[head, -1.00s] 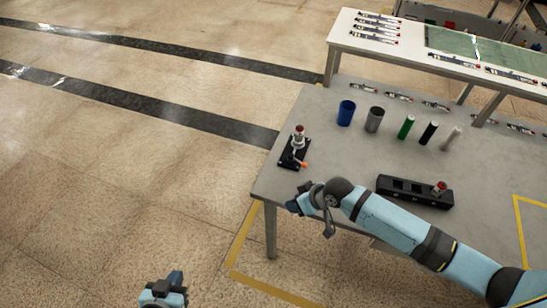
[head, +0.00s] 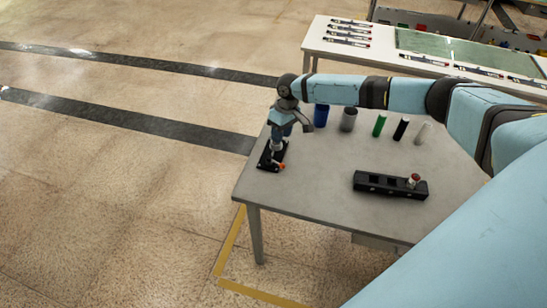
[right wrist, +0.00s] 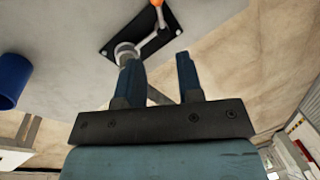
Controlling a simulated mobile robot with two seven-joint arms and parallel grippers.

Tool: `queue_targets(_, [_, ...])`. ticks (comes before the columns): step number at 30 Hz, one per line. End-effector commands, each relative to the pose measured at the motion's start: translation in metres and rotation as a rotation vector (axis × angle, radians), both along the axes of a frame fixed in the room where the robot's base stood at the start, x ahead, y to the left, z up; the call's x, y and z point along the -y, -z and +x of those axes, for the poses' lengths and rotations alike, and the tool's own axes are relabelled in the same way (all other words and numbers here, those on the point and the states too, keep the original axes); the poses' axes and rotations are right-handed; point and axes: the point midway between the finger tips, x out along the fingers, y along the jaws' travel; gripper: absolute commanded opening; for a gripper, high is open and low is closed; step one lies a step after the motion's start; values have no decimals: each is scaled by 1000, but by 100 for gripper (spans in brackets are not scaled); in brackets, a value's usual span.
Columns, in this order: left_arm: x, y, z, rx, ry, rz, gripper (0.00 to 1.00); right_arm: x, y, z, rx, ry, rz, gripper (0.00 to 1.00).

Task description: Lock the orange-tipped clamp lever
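The clamp stands on a black base plate (head: 267,163) near the table's left edge, and its lever has an orange tip (head: 282,166). The orange tip (right wrist: 157,4) also shows at the top of the right wrist view, beside the black plate (right wrist: 150,42) and a silver round part (right wrist: 127,50). My right gripper (head: 279,140) points down over the clamp and hides much of it in the head view. In the right wrist view my right gripper (right wrist: 158,62) is open, with its left finger overlapping the silver part. Whether it touches is unclear. My left gripper is out of view.
A black block with pockets (head: 390,186) holds a red-topped part (head: 413,180) on the grey table (head: 325,205). A blue cup (head: 321,116), a grey cup (head: 348,120) and green (head: 380,124), black (head: 401,129) and white (head: 422,133) cylinders stand behind. The table's front left is clear.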

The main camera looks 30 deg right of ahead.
Motion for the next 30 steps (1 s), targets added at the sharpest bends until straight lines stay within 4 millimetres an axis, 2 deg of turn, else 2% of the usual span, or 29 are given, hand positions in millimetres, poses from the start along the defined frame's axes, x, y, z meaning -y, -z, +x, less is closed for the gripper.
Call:
queue_targets(9, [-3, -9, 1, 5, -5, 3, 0, -14, 66, -4, 0, 0, 1, 34])
queue_targets(15, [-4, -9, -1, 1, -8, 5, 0, -19, 94, -5, 1, -1, 0, 34])
queue_targets(21, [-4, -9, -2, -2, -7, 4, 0, -21, 104, -5, 2, -1, 2, 34])
queue_targets(28, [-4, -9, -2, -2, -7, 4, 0, -21, 105, -6, 3, 0, 2, 34])
queue_targets(29, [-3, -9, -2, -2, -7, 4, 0, -21, 105, -6, 3, 0, 1, 29])
queue_targets(30, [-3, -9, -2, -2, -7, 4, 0, -21, 105, -6, 2, -1, 1, 20])
